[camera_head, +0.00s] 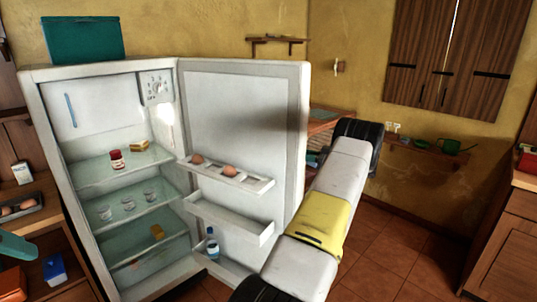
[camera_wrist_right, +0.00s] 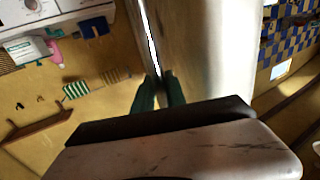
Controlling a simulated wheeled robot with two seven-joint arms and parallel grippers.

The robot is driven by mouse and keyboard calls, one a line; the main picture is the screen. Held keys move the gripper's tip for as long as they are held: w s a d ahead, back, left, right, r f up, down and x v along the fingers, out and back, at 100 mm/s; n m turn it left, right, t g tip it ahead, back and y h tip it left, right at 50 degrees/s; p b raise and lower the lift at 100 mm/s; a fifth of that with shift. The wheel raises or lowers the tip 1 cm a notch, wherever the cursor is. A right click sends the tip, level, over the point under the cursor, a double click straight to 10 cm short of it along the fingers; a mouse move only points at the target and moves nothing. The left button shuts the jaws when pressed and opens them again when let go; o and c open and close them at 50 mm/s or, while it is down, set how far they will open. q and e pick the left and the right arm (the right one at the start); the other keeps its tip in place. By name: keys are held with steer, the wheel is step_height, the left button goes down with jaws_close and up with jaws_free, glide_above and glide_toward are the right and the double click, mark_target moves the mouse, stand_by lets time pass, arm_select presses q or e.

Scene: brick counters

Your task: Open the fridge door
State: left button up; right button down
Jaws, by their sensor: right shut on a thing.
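The white fridge (camera_head: 50,130) stands at the left in the head view with its door (camera_head: 240,110) swung wide open to the right. Its shelves and door racks show. My right arm reaches from the bottom past the door's outer edge, and its hand is mostly hidden there. In the right wrist view, the green fingers of my right gripper (camera_wrist_right: 159,86) are shut on the fridge door, near a bright narrow edge. I cannot tell whether they hold the handle or the door's rim.
A teal box (camera_head: 82,39) sits on the fridge. Eggs (camera_head: 230,170) and a bottle (camera_head: 212,243) stand in the door racks. A wall shelf (camera_head: 430,150) is behind my arm, and a wooden counter (camera_head: 510,220) is at the right. Tiled floor (camera_head: 400,255) is clear between.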

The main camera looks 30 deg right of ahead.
steer(key=shift+a, duration=0.1)
steer(key=c, duration=1.4)
jaws_free()
steer(key=shift+w, duration=0.1)
steer(key=shift+o, duration=0.2)
steer(key=v, duration=0.8)
